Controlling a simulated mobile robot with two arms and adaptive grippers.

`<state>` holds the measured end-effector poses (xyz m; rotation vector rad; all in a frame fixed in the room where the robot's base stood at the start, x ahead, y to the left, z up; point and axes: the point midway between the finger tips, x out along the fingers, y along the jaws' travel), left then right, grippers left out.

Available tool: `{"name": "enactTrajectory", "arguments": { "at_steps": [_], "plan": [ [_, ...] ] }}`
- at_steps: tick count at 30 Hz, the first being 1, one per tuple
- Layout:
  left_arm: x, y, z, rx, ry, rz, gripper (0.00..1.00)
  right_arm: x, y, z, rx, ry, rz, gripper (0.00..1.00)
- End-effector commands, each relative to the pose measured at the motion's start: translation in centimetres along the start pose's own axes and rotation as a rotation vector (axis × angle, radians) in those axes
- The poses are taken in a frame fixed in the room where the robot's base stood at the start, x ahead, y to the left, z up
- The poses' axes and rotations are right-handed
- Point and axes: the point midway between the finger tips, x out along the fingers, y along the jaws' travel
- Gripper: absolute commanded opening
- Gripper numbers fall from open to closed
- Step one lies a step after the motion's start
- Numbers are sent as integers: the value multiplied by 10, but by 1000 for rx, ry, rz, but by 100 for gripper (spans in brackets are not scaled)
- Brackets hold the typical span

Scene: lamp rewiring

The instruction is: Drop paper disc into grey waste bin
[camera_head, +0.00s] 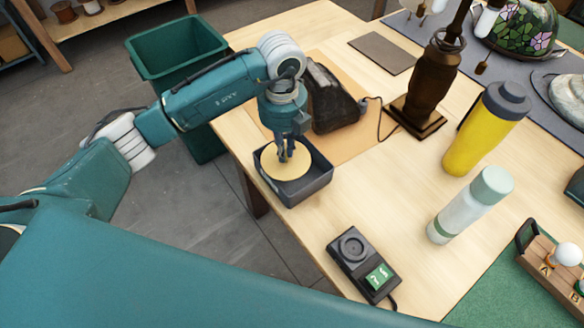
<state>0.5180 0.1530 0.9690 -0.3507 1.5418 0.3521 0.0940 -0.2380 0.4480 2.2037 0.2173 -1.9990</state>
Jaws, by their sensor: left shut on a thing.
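The paper disc (272,164) is round, flat and pale yellow. It shows within the rim of a small square dark grey bin (309,190) at the table's left edge. My left gripper (284,157) points down over this bin, shut on the paper disc. The fingers cover part of the disc. I cannot tell whether the disc touches the bin's floor or hangs just above it. My right gripper is not in view.
A large green bin (178,48) stands on the floor beyond the table. A dark device (333,100), a wooden lamp base (419,106), a yellow bottle (482,132) and a pale bottle (465,208) stand nearby. A black switch box (362,262) lies in front.

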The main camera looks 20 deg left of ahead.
Motion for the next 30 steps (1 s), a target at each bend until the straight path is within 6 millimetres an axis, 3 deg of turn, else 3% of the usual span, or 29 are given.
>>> {"name": "enactTrajectory", "arguments": {
  "at_steps": [2,3,6,15,19,30],
  "plan": [
    [0,0,0,0,0,0,0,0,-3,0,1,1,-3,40],
    [0,0,0,0,0,0,11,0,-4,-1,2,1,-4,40],
    [0,0,0,0,0,0,31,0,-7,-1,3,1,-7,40],
    [-1,0,0,1,0,0,31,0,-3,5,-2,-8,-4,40],
    [-12,-1,0,1,-1,-3,31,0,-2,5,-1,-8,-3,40],
    [-86,-1,1,1,-3,-3,31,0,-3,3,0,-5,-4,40]
  ]
}}
